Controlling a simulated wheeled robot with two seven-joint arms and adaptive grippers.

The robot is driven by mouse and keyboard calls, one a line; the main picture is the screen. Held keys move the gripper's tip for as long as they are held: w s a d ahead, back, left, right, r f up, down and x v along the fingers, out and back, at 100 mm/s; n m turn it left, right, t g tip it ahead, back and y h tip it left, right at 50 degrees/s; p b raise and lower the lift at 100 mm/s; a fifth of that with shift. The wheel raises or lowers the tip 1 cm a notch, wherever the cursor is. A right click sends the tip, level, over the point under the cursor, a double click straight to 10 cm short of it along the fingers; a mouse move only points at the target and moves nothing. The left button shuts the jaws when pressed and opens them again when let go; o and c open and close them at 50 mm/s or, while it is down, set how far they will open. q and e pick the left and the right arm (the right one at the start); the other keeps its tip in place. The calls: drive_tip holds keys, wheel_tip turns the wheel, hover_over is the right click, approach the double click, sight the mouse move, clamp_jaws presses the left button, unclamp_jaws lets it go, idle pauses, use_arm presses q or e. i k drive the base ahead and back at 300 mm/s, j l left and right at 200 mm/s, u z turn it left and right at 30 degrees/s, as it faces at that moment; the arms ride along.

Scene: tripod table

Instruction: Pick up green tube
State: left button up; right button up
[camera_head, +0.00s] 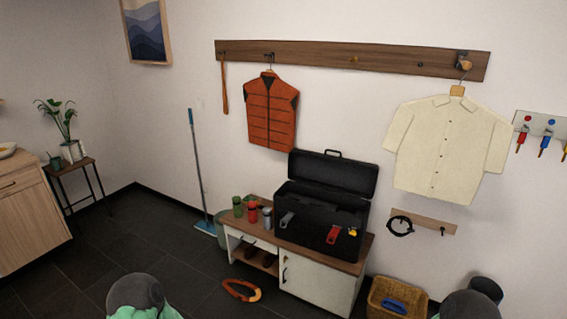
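A green tube-like cylinder (238,207) stands upright at the left end of the low cabinet's wooden top (338,264). A red cylinder (252,212) and a grey-blue cylinder (267,217) stand close to its right. All are small in this view, so their exact shape is hard to tell. Neither of my grippers is in view. Only rounded dark and green parts of my own body show at the bottom edge, well away from the cabinet.
An open black toolbox (313,217) fills much of the cabinet top. A blue broom (196,165) leans on the wall. An orange looped thing (241,291) lies on the floor in front. A wicker basket (381,301) stands at right. The floor at left is clear.

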sight(237, 211)
drive_tip(key=i+j+u, duration=0.1)
drive_tip(key=i+j, duration=0.2)
drive_tip(key=j, duration=0.2)
drive_tip(key=i+j, duration=0.35)
drive_tip(key=j+u, duration=0.05)
drive_tip(key=j, duration=0.1)
